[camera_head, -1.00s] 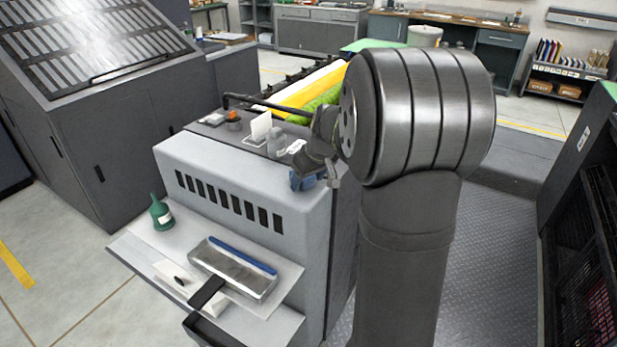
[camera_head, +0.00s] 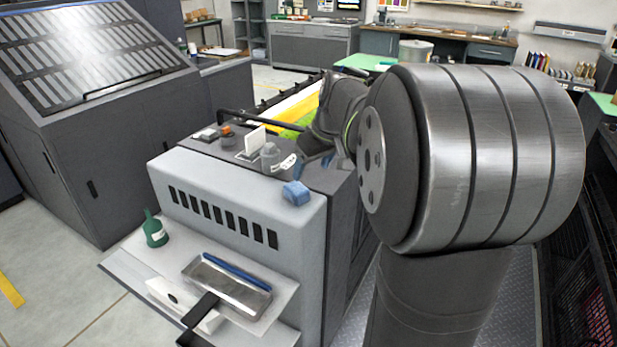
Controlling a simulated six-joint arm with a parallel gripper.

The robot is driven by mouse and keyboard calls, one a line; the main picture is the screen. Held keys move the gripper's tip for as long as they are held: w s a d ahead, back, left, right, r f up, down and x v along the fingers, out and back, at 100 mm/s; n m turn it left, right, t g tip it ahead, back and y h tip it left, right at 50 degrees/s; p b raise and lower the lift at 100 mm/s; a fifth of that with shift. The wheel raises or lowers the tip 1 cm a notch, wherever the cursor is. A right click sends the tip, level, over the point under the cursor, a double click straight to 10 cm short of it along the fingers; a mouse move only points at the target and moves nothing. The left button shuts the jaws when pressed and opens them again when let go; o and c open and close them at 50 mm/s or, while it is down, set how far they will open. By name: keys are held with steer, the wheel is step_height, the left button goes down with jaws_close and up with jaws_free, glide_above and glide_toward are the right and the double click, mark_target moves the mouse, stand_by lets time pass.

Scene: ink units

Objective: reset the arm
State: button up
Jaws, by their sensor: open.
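My arm fills the right half of the view, with its large grey joint in front. My gripper (camera_head: 314,157) shows only in part beyond that joint, low over the right side of the grey machine's top. It is open, with nothing seen between its jaws; its fingertips are hard to make out.
A shelf on the machine's front holds a green bottle (camera_head: 154,230) and a metal tray (camera_head: 228,285) with a blue strip. A dark slanted console (camera_head: 100,130) stands left. Open floor lies between.

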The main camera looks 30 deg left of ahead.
mark_target(302, 192)
steer(key=shift+s+d+r, duration=0.1)
steer(key=shift+d+r, duration=0.05)
steer(key=shift+r, duration=0.25)
steer(key=shift+f, duration=0.1)
steer(key=x, duration=1.2)
steer(key=shift+r, duration=2.05)
